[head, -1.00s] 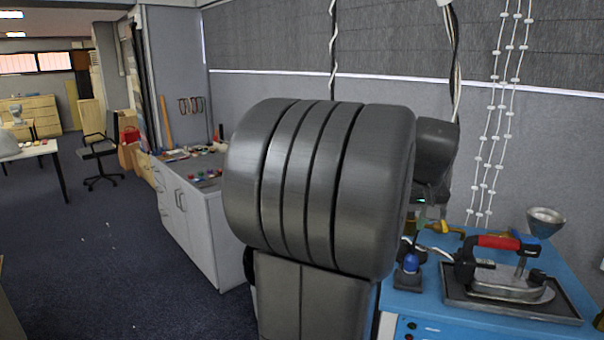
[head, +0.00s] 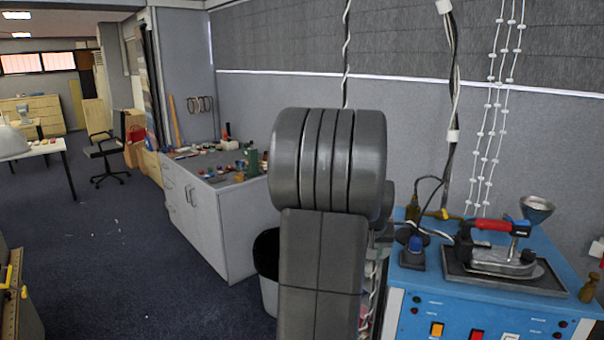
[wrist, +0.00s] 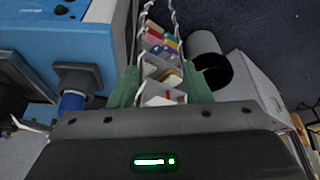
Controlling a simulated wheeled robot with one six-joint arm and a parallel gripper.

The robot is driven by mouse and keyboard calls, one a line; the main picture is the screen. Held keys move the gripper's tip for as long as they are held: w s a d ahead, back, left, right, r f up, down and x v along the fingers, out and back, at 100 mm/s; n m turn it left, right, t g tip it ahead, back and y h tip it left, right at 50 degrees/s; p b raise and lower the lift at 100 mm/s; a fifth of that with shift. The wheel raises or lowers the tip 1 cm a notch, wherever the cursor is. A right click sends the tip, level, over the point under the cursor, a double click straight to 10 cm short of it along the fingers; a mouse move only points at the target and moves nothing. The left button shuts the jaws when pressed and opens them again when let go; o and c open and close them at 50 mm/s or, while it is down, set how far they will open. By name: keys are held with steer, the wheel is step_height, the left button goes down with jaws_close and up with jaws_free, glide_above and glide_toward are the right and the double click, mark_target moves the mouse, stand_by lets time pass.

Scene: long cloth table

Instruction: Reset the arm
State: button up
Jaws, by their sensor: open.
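My arm (head: 325,220) rises in the middle of the head view as a thick dark grey joint over a link. It hides whatever is directly behind it. My gripper is hidden in the head view. The gripper is open, and no held object shows between the fingers. Small boxes and coloured items show beyond the gap, at a distance I cannot judge.
A blue bench (head: 480,305) with an iron (head: 500,257) on a tray stands close on the right. A white cabinet (head: 235,235) with tools on top stands behind my arm, with a dark bin (head: 267,255) beside it. The floor (head: 125,265) at left is mostly open.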

steer(key=w+a+f, duration=0.2)
steer(key=a+f, duration=0.4)
steer(key=f, duration=0.2)
steer(key=shift+a+f, duration=0.15)
steer(key=shift+w, duration=0.1)
steer(key=shift+a, duration=0.1)
